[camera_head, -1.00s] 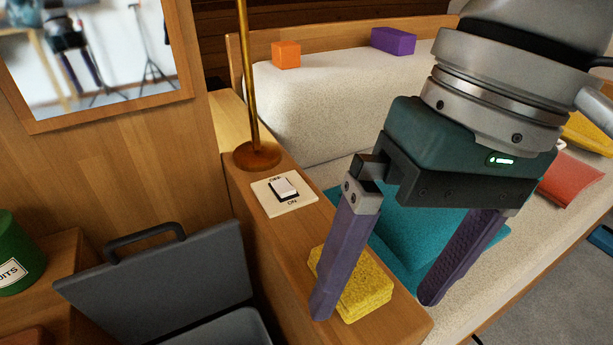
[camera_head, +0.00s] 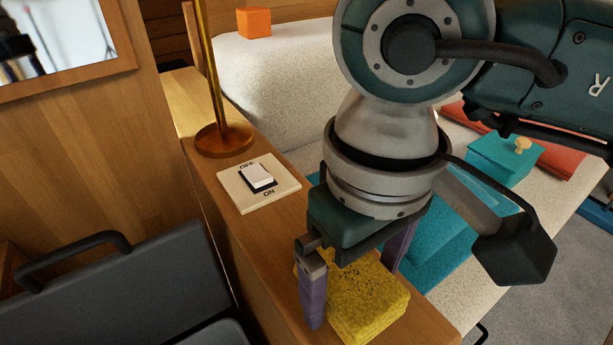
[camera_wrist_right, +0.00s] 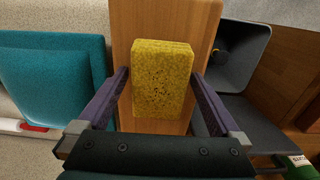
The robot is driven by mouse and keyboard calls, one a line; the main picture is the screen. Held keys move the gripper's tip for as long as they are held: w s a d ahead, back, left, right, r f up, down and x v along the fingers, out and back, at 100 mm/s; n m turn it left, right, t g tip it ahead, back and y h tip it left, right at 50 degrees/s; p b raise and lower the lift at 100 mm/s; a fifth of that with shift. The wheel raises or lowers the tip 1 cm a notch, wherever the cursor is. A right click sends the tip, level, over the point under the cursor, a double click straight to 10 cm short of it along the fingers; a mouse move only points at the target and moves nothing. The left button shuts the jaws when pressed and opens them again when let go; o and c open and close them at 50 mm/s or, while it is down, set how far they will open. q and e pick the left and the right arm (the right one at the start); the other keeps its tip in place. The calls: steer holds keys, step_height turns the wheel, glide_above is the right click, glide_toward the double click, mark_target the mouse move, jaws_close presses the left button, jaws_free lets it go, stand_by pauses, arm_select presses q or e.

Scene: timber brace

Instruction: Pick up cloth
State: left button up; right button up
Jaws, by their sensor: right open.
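The cloth (camera_head: 368,302) is a yellow, speckled, folded block lying on a narrow wooden ledge (camera_head: 282,300). My right gripper (camera_head: 352,297) is open above the ledge, with one purple finger on either side of the cloth in the head view. In the right wrist view the cloth (camera_wrist_right: 162,78) lies between the two finger tips (camera_wrist_right: 160,74), with a small gap on each side. The far finger is partly hidden behind the gripper body in the head view. My left gripper is not in view.
A light switch (camera_head: 258,178) and a brass pole (camera_head: 211,90) stand on the ledge behind the cloth. A teal cushion (camera_wrist_right: 50,75) lies on the seat beside the ledge. An open dark grey case (camera_head: 120,285) stands on the other side.

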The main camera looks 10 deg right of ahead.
mark_target(356, 277)
steer(key=shift+w+f, duration=0.1)
steer(key=shift+f, duration=0.05)
steer(key=c, duration=1.2)
steer(key=shift+o, duration=0.2)
step_height(356, 277, up, 20)
steer(key=p, duration=0.4)
stand_by(0.9)
